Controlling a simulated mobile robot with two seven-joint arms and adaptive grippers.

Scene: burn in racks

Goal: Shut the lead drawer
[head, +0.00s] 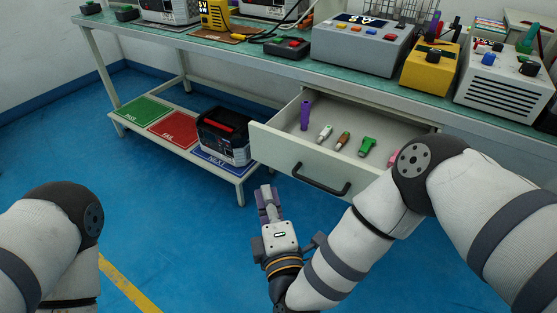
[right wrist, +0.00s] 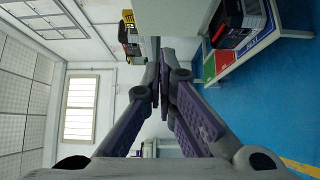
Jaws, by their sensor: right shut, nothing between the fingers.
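The lead drawer (head: 288,159) is pulled out from under the bench in the head view. Its pale front has a dark bar handle (head: 320,182). Inside lie a purple item (head: 305,115), a green item (head: 367,147) and a few other small pieces. My right gripper (head: 266,196) is shut and empty, left of and below the handle, apart from the drawer front. In the right wrist view its fingers (right wrist: 163,85) meet. My left arm shows at the left edge of the head view, but its gripper is out of view.
A lower shelf has green (head: 145,110), red (head: 174,131) and blue mats, with a black unit (head: 224,136) on it. The bench top (head: 270,50) carries a grey box (head: 362,45), a yellow box (head: 431,66) and a white unit (head: 505,84). Blue floor below is clear.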

